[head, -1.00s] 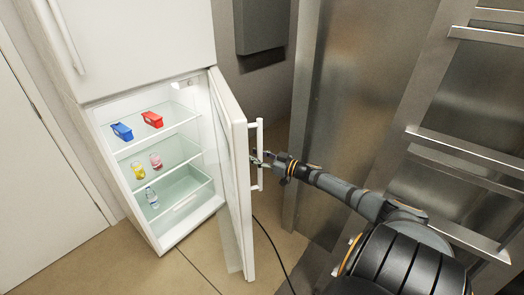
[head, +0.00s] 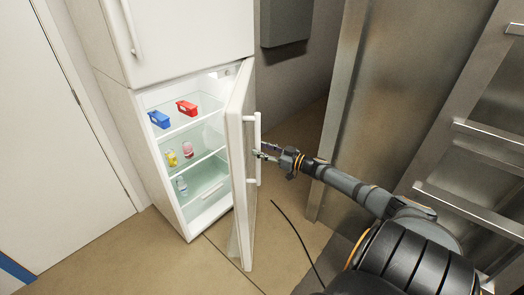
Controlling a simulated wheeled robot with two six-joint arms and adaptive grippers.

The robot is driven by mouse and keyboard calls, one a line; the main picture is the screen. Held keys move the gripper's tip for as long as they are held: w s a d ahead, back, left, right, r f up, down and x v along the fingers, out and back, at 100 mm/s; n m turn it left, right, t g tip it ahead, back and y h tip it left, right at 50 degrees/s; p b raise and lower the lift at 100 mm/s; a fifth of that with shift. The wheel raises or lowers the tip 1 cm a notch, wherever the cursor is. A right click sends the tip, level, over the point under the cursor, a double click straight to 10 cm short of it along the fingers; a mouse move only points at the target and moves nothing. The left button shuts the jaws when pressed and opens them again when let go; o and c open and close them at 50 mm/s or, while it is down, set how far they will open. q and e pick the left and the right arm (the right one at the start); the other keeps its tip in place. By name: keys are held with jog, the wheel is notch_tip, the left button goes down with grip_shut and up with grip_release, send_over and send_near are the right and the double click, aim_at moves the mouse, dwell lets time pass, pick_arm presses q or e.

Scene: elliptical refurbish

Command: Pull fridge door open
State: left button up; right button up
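The white fridge (head: 112,125) stands left of centre in the head view, with its lower door (head: 240,190) partly open. The door is hinged on the right and hides the right part of the lit interior. A white vertical handle (head: 258,172) is on the door's outer side. My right gripper (head: 262,153) is at the middle of this handle, its arm coming in from the right. Its fingertips overlap the handle, but whether they are closed around it is too small to tell. My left gripper is not in view.
Inside are a blue container (head: 159,119), a red container (head: 187,107) and several bottles on shelves. A steel cabinet (head: 380,85) and a rack (head: 480,130) stand at the right. A dark cable (head: 299,243) lies on the floor. Floor before the fridge is clear.

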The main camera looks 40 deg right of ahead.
jog(key=shift+s+d, duration=0.1)
jog(key=shift+d, duration=0.05)
jog(key=s+d+p, duration=0.5)
jog(key=s+d, duration=0.1)
jog(key=s, duration=0.4)
jog(key=shift+d+p, duration=0.2)
jog(key=shift+p, duration=0.1)
dwell(0.5)
